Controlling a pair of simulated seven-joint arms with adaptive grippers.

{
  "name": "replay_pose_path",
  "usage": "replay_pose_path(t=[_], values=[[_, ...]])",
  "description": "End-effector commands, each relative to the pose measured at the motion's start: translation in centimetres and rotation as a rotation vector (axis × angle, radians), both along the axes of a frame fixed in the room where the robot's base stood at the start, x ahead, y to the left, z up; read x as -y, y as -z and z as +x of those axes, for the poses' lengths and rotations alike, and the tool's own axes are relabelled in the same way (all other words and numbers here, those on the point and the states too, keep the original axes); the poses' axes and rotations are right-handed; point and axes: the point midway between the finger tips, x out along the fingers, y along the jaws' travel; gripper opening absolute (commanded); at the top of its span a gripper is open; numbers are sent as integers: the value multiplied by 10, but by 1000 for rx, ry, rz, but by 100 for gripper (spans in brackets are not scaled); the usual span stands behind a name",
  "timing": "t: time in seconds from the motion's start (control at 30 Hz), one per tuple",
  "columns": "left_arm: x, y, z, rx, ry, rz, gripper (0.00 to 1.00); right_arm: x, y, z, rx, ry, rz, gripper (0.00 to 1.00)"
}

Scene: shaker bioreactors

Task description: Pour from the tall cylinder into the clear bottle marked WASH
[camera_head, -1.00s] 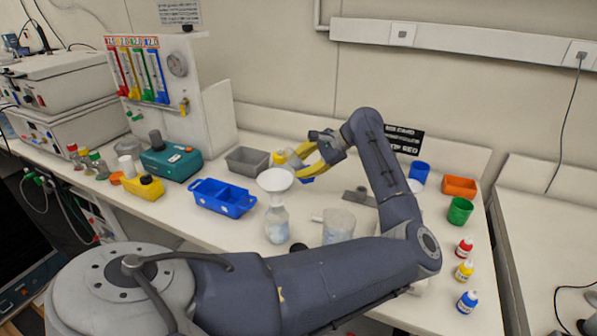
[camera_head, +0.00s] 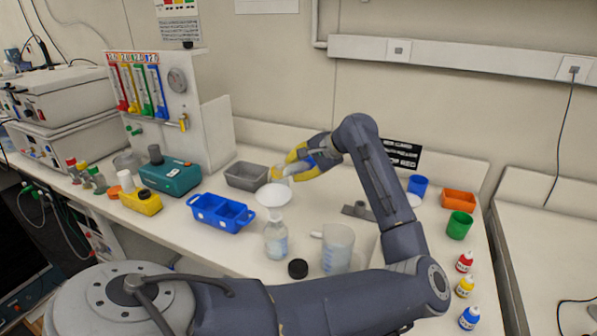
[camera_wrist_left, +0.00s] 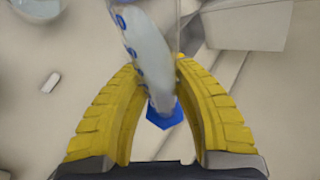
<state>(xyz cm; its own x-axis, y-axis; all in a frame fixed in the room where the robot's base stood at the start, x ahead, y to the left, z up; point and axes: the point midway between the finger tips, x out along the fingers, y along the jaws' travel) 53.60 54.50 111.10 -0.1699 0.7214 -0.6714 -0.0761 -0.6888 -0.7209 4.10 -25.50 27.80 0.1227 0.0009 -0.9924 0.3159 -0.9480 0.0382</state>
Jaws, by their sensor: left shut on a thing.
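My left gripper (camera_head: 292,168) has yellow fingers and is shut on the tall clear cylinder (camera_wrist_left: 150,50), behind and above the funnel in the head view. In the left wrist view the cylinder has blue marks, pale contents and a blue foot (camera_wrist_left: 165,115) between the fingers. In the head view the cylinder is small and partly hidden by the fingers, so its exact tilt is hard to tell. The clear bottle (camera_head: 276,243) stands upright on the bench with a white funnel (camera_head: 274,195) in its mouth. Its marking is not readable. My right gripper is out of view.
A clear beaker (camera_head: 338,250) and a black cap (camera_head: 298,269) stand right of the bottle. A blue tray (camera_head: 222,213) and grey tray (camera_head: 246,176) are to its left. Cups, an orange bin (camera_head: 459,200) and small dropper bottles (camera_head: 465,286) line the right side.

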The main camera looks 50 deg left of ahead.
Motion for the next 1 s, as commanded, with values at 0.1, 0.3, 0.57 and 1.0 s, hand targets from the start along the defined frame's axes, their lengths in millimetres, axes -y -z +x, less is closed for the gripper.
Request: replay_pose_path(t=[0.1, 0.3, 0.57, 1.0], values=[[0, -7, -3, 54, -2, 26, 0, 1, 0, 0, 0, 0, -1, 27], [0, -7, -2, 63, -1, 27, 0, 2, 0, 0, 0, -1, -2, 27], [1, -12, -3, 103, 0, 45, 0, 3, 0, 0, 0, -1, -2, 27], [2, -19, -3, 178, 5, 76, 0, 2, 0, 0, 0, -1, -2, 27]])
